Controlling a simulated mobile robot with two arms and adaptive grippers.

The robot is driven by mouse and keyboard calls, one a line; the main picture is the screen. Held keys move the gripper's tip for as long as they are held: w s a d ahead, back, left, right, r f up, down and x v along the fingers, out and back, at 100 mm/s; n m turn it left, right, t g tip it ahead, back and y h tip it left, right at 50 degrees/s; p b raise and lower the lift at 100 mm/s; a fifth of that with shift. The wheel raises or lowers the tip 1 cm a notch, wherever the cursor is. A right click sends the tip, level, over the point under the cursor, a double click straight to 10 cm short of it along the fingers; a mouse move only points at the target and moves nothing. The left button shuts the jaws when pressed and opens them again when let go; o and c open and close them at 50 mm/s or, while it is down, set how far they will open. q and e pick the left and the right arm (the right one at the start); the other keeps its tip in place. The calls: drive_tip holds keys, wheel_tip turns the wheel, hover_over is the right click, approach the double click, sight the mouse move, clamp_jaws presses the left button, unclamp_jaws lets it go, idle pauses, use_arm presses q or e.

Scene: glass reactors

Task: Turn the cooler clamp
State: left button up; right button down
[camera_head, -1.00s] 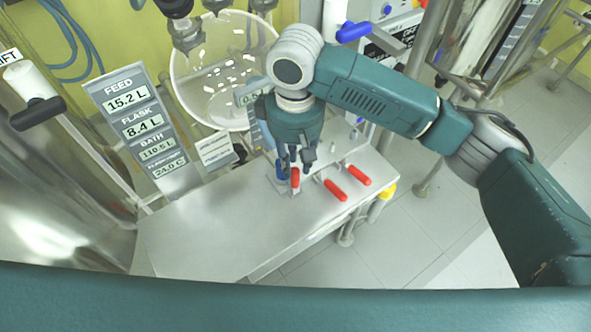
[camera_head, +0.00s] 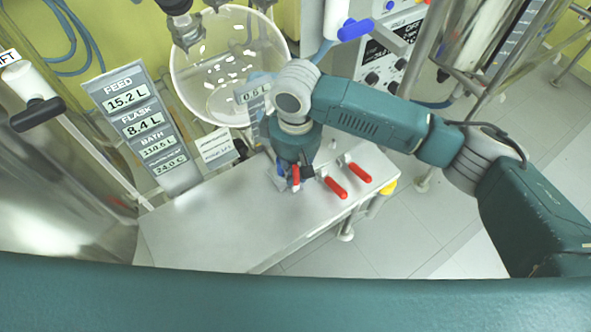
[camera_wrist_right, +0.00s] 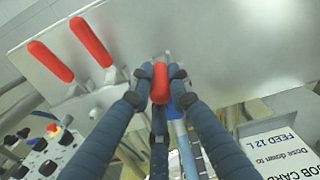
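Three red-handled clamps stand along the metal bench; which one is the cooler clamp is not labelled in view. The leftmost red handle (camera_head: 296,175) is directly below my right gripper (camera_head: 297,183). In the right wrist view this handle (camera_wrist_right: 160,82) stands between the fingertips of my right gripper (camera_wrist_right: 160,75), with a finger close on either side. Whether the fingers press on it I cannot tell. The other two red handles, the middle one (camera_head: 335,187) and the right one (camera_head: 358,173), are clear of the gripper. My left gripper is not in view.
The metal bench (camera_head: 215,235) has a bare surface to the left. A display panel (camera_head: 143,128) and a small card (camera_head: 216,147) stand behind it. A round transparent vessel with white pieces (camera_head: 222,75) is behind my right arm. A blue-handled valve (camera_head: 355,28) is above.

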drive_tip(key=shift+d+r, duration=0.1)
drive_tip(key=shift+r, duration=0.05)
drive_tip(key=shift+s+d+p, duration=0.1)
drive_tip(key=shift+s+p, duration=0.1)
drive_tip(key=shift+p, duration=0.3)
drive_tip(key=shift+s+d+t+y+p, duration=0.1)
drive_tip(key=shift+s+t+y+p, duration=0.05)
drive_tip(key=shift+t+y+p, duration=0.2)
drive_tip(key=shift+s+d+t+y+p, duration=0.3)
drive_tip(key=shift+s+t+y+p, duration=0.1)
drive_tip(key=shift+t+p, duration=0.2)
drive_tip(key=shift+s+d+t, duration=0.15)
drive_tip(key=shift+s+t, duration=0.05)
drive_tip(key=shift+t, duration=0.05)
drive_tip(key=shift+s+d+f+t+y, duration=0.25)
drive_tip(key=shift+s+f+t+y, duration=0.15)
drive_tip(key=shift+t+y, duration=0.2)
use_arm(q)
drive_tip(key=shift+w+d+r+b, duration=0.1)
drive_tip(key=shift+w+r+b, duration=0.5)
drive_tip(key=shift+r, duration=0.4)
use_arm(e)
drive_tip(key=shift+s+d+f+t+y, duration=0.25)
drive_tip(key=shift+t+y, duration=0.15)
drive_tip(key=shift+t, duration=0.1)
drive_tip(key=shift+s+d+f+t+y, duration=0.1)
drive_tip(key=shift+s+f+t+y, duration=0.1)
drive_tip(key=shift+t+y, duration=0.25)
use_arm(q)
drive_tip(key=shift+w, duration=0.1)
